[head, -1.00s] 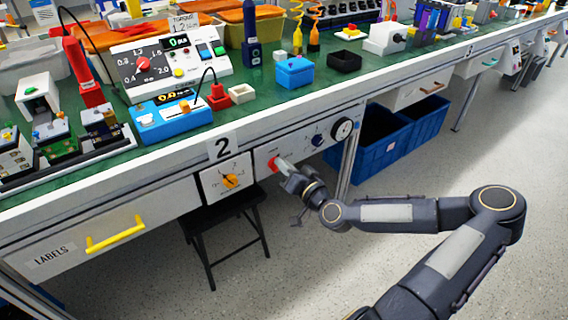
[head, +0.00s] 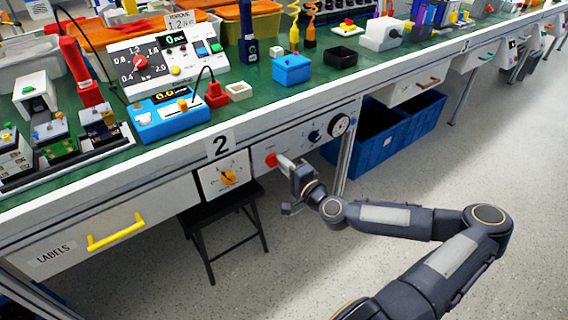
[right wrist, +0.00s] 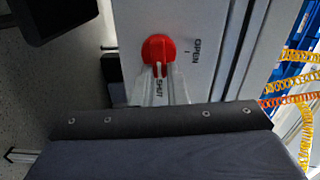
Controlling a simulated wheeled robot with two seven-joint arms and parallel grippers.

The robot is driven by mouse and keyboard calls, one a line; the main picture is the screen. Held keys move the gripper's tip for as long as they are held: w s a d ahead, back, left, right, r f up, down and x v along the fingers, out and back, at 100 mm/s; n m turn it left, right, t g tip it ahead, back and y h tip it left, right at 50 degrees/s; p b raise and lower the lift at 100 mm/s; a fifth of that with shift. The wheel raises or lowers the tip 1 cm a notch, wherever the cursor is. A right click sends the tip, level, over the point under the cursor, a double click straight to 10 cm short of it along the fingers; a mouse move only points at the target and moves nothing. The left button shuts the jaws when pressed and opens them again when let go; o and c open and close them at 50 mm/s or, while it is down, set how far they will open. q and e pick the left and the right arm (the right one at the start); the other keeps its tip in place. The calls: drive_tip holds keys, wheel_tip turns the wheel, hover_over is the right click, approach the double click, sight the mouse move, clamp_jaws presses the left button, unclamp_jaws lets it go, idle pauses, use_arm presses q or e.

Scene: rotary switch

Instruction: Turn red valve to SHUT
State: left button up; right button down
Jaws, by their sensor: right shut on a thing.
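The red valve (head: 271,160) is a round knob on the white front panel under the bench edge. In the right wrist view the red valve (right wrist: 158,47) has a raised grip bar that points at the SHUT label (right wrist: 159,88), with the OPEN label (right wrist: 196,50) off to its side. My right gripper (head: 284,163) reaches the valve from the front. Its pale fingers (right wrist: 160,80) are closed on the bar and partly hide it. My left gripper is not in view.
An orange rotary switch (head: 229,178) is on the panel left of the valve. A blue knob (head: 314,136) and a round gauge (head: 340,125) are to its right. A black stool (head: 225,215) and blue bins (head: 385,145) stand below the bench.

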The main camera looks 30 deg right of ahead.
drive_tip(key=shift+f+m, duration=0.1)
drive_tip(key=shift+m, duration=0.5)
drive_tip(key=c, duration=1.4)
unclamp_jaws()
drive_tip(key=shift+c, duration=0.2)
drive_tip(key=s+p, duration=0.1)
drive_tip(key=s, duration=0.7)
drive_tip(key=shift+d, duration=0.3)
drive_tip(key=shift+w, duration=0.1)
